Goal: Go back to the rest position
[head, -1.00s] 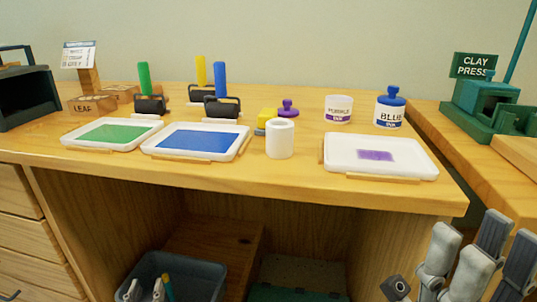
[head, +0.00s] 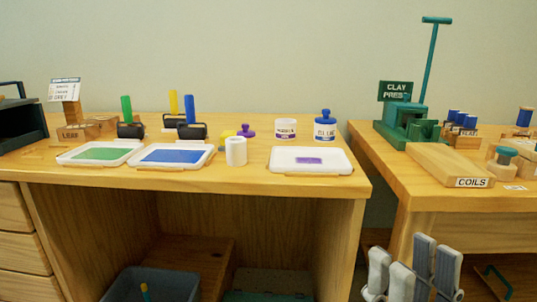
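My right gripper (head: 411,265) shows at the bottom right, its pale and grey fingers pointing up. The fingers stand apart with nothing visible between them, so it looks open and empty. It is in front of the gap between the two tables, below their tops. My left gripper is out of view.
The left table (head: 200,182) bears a green ink tray (head: 62,158), a blue ink tray (head: 135,160), a white tray with a purple patch (head: 340,168), rollers, a white cylinder (head: 236,151) and ink jars. The right table (head: 400,196) holds a clay press (head: 405,115) and a coils board (head: 440,164). A grey bin (head: 185,281) sits below.

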